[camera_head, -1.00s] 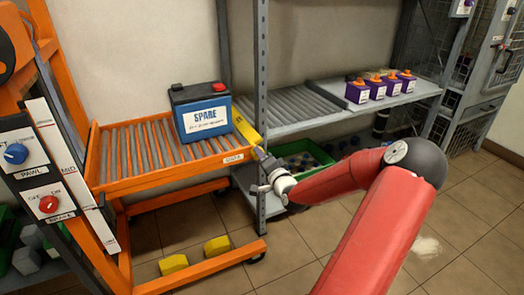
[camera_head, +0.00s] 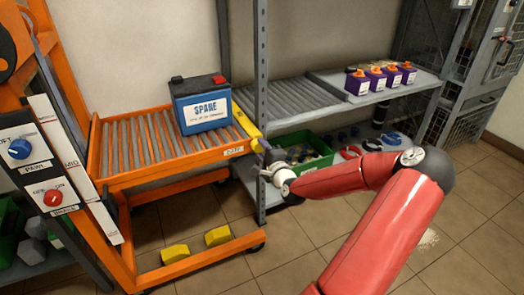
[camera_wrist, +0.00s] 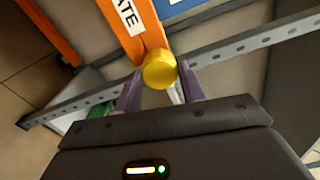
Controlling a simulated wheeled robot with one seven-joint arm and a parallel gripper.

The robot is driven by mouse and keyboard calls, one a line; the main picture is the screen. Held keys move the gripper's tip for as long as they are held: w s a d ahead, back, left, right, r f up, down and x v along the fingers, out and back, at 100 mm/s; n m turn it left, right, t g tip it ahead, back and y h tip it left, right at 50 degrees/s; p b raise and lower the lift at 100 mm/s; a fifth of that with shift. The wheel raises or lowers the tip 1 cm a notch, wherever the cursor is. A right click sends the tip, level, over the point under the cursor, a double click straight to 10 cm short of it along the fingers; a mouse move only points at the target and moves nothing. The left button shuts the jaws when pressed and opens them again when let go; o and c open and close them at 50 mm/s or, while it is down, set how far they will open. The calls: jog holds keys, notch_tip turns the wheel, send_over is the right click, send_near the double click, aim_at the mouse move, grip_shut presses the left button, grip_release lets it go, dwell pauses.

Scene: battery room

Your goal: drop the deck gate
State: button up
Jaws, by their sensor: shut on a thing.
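The deck gate (camera_head: 247,127) is a yellow bar across the right end of the orange roller deck (camera_head: 115,180), beside a label reading GATE. My gripper (camera_head: 264,158) is at the bar's near end. In the wrist view the round yellow end of the gate (camera_wrist: 160,70) sits between my two purple fingers, which are shut on it. The fingers hide part of the bar.
A grey post (camera_head: 261,60) rises close behind my gripper. A green bin (camera_head: 305,170) is below. PAWL (camera_head: 20,148) and BRAKE (camera_head: 53,197) knobs are at left.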

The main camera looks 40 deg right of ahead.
dwell(0.3)
jog(key=o, duration=1)
jog(key=shift+c, duration=0.2)
jog(key=v, duration=0.8)
jog(key=shift+w+d, duration=0.1)
